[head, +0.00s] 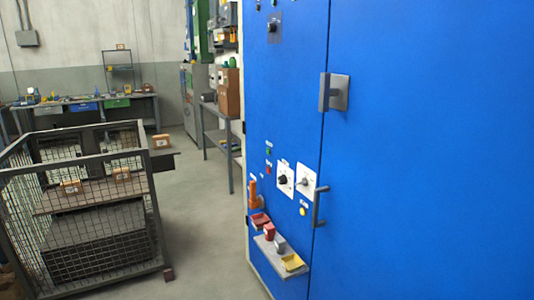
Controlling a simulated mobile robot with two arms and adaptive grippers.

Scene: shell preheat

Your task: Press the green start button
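A small green button (268,151) is on the front of the blue cabinet (425,150), left of the door seam. A small red button (268,169) sits just below it. Any labels beside them are too small to read. Neither of my grippers shows in the head view, so nothing of mine is seen touching the buttons.
Two dials (285,180) on white plates and a door handle (319,206) are right of the buttons. A small shelf (268,248) with coloured items juts out below. A wire mesh cage (85,215) stands at left. Grey floor (205,235) lies clear between cage and cabinet.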

